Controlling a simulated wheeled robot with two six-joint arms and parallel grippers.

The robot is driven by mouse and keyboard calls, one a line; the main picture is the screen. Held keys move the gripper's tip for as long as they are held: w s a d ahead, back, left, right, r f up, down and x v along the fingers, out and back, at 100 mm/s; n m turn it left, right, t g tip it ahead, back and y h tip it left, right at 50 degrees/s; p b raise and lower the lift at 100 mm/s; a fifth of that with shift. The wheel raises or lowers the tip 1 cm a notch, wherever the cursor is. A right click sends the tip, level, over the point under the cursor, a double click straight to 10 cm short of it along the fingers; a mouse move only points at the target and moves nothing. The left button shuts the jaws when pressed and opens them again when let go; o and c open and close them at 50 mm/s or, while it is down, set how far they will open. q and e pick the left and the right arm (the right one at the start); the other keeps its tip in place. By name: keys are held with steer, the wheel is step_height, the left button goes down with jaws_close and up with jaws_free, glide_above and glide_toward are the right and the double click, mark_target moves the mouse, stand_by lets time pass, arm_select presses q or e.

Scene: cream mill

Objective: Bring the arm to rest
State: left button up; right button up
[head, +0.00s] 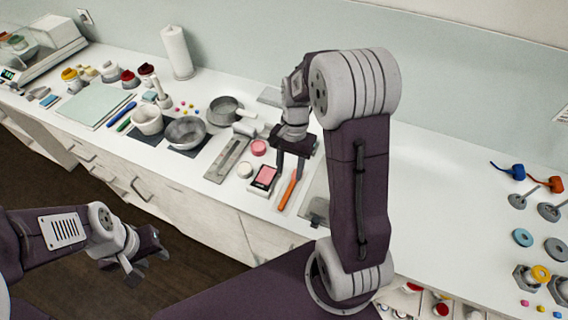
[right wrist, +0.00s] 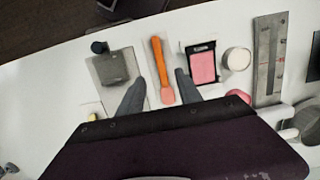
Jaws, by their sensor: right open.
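My right gripper (head: 289,170) hangs over the counter with its jaws open and empty. In the right wrist view its two fingers (right wrist: 160,84) stand apart, one on each side of an orange-handled spatula (right wrist: 157,62) with a pink tip. The same spatula (head: 287,190) lies on the counter just below the fingers in the head view; I cannot tell whether they touch it. My left gripper (head: 149,270) is open and empty, low in front of the counter, over the dark floor.
Beside the spatula are a pink pan in a black case (head: 264,176), a white round jar (head: 245,170) and a grey steel plate (head: 228,158). Bowls (head: 185,132) stand further left.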

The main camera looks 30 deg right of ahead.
steer(key=s+a+n+t+h, duration=0.1)
steer(key=s+a+n+t, duration=0.1)
steer(key=s+a+n, duration=0.3)
steer(key=shift+s+f+n, duration=0.45)
steer(key=shift+s+n, duration=1.15)
steer(key=shift+n, duration=0.8)
